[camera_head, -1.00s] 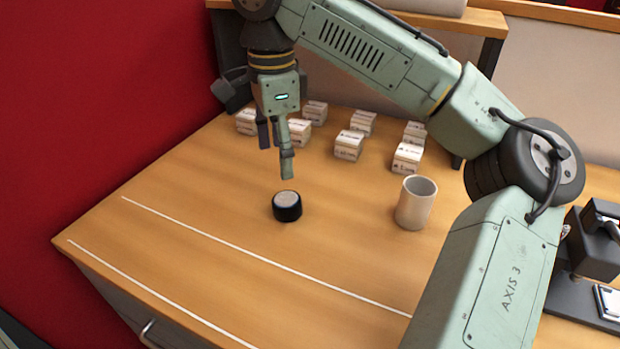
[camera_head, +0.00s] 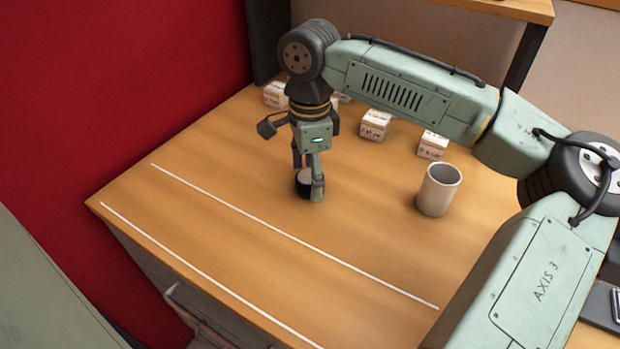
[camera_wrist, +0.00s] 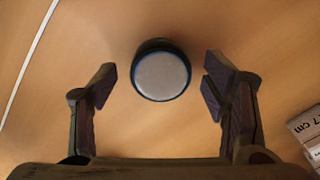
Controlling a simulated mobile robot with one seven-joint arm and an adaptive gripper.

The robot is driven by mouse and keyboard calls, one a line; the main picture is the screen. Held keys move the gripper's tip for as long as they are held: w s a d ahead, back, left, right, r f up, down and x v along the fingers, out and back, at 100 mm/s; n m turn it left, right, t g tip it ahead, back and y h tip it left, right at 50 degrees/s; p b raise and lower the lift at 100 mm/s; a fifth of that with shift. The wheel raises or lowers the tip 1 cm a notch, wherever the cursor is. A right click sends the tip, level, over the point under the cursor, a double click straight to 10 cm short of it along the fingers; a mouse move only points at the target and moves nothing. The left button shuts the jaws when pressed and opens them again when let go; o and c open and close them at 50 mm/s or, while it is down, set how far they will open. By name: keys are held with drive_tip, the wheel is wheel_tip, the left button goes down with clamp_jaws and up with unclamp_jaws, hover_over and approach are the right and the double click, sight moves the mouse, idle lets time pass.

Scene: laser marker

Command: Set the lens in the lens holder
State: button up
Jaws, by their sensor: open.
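The lens (camera_head: 303,184) is a short black cylinder with a pale grey top, standing on the wooden table. In the wrist view the lens (camera_wrist: 161,75) stands upright, between and slightly beyond my two fingertips, with a gap on each side. My gripper (camera_head: 308,185) is open and low over the table at the lens; one finger partly hides it in the head view. In the wrist view my gripper (camera_wrist: 160,88) has its fingers spread wide. I cannot make out a lens holder in these frames.
A white mug (camera_head: 438,190) stands to the right of my gripper. Small white labelled boxes (camera_head: 375,125) stand behind it. Two white lines (camera_head: 290,235) cross the front of the table. A red wall (camera_head: 110,80) is at the left. The table in front of the lens is clear.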

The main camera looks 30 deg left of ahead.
drive_tip(key=shift+f, duration=0.1)
drive_tip(key=shift+c, duration=0.3)
drive_tip(key=c, duration=1.3)
drive_tip(key=shift+c, duration=0.7)
